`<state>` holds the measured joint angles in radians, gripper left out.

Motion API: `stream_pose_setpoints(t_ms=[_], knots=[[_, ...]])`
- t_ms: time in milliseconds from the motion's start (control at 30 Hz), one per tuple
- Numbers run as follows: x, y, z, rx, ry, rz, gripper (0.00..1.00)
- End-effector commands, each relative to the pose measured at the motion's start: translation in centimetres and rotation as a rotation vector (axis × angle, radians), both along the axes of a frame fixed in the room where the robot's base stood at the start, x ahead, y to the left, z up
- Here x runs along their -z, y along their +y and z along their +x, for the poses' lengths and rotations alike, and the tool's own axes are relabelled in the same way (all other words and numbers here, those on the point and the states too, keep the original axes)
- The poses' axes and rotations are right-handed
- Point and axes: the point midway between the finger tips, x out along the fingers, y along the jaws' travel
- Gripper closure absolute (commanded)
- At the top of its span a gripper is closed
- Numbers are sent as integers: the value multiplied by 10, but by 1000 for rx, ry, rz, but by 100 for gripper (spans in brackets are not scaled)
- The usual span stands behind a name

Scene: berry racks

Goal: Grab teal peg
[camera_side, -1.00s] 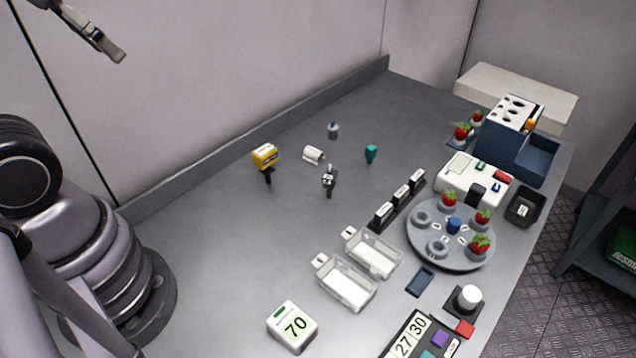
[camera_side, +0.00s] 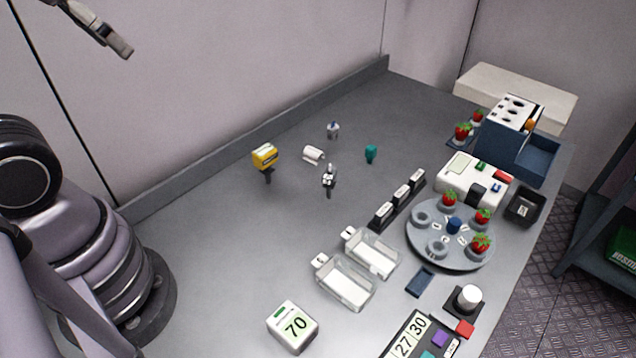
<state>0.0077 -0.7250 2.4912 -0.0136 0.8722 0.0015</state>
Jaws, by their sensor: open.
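The teal peg (camera_side: 371,154) stands on the grey table, right of the white roll and behind the black label rack. Nothing touches it. Part of my gripper (camera_side: 125,50) shows at the upper left, high above the table and far to the left of the peg. It is open and nothing shows in it.
A black rack (camera_side: 400,200), clear trays (camera_side: 345,284) and a round strawberry plate (camera_side: 451,262) lie nearer. Bare table surrounds the peg.

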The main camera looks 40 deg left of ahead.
Motion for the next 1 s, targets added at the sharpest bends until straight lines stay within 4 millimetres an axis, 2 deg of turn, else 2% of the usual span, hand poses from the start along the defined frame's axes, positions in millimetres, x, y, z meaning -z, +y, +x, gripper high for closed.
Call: stream_pose_setpoints(t_ms=[67, 167, 267, 400, 467, 600, 700, 833, 1000], knots=[[-2, -9, 22, 15, -14, -30, 36], [-6, -28, 69, 34, -58, -94, 36], [-3, -53, 127, 32, -115, -169, 36], [16, -87, 204, -7, -196, -246, 36], [30, -101, 235, -36, -230, -266, 36], [77, -129, 296, -121, -306, -279, 36], [120, -144, 329, -188, -362, -253, 36], [186, -157, 355, -273, -441, -176, 36], [268, -160, 359, -352, -547, -26, 36]])
